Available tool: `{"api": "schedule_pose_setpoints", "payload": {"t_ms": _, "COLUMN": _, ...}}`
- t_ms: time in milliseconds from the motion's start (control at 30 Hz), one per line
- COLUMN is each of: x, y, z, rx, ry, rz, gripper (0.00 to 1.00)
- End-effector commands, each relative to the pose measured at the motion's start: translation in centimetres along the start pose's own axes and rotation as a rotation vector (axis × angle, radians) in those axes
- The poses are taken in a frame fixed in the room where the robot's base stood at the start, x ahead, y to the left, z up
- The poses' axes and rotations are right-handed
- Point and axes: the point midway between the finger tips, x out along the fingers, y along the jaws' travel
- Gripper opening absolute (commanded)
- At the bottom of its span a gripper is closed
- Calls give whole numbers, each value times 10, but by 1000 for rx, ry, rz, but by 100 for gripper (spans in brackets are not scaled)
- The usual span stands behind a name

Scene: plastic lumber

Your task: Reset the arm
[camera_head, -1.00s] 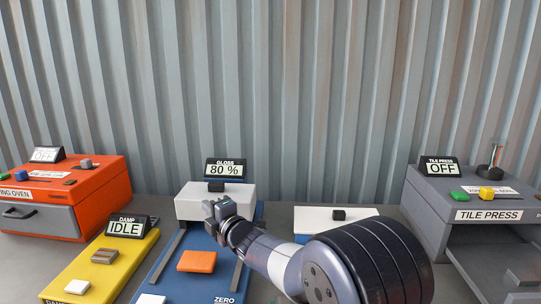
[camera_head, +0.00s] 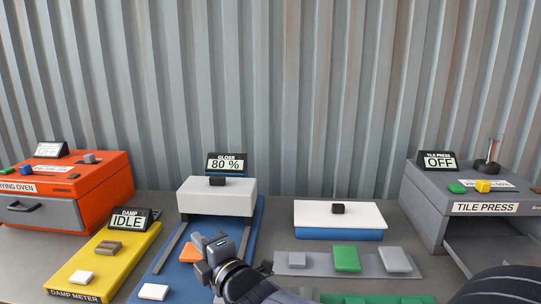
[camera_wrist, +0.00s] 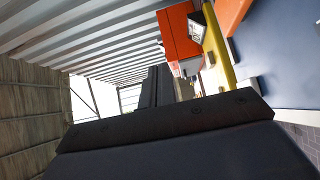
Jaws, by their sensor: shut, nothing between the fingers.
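My gripper (camera_head: 216,254) is low in the head view, over the blue gloss meter (camera_head: 172,262), with my forearm reaching in from the bottom edge. It is shut and empty. It partly hides an orange tile (camera_head: 189,253) on the meter's bed; I cannot tell whether they touch. In the wrist view dark parts of my own arm fill the lower half. The wrist view is tilted, with the orange oven (camera_wrist: 180,32) and the yellow damp meter (camera_wrist: 216,45) at the upper right.
The gloss display (camera_head: 226,163) reads 80 %. The damp meter (camera_head: 118,242) reads IDLE. The tile press (camera_head: 455,190) at right reads OFF. A grey strip (camera_head: 322,262) holds grey and green tiles. A white-topped blue box (camera_head: 339,233) stands behind it.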

Motion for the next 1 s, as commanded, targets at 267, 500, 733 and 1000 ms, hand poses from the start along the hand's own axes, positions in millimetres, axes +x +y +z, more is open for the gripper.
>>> {"api": "schedule_pose_setpoints", "payload": {"t_ms": 267, "x": -34, "y": 0, "z": 0, "rx": 0, "ry": 0, "rz": 2, "gripper": 0}}
{"api": "schedule_pose_setpoints", "payload": {"t_ms": 500, "x": -43, "y": 0, "z": 0, "rx": 1, "ry": 0, "rz": 0, "gripper": 0}}
{"api": "schedule_pose_setpoints", "payload": {"t_ms": 733, "x": -43, "y": 0, "z": 0, "rx": 1, "ry": 0, "rz": 0, "gripper": 0}}
{"api": "schedule_pose_setpoints", "payload": {"t_ms": 1000, "x": -46, "y": -2, "z": 6, "rx": 19, "ry": -16, "rz": -14, "gripper": 0}}
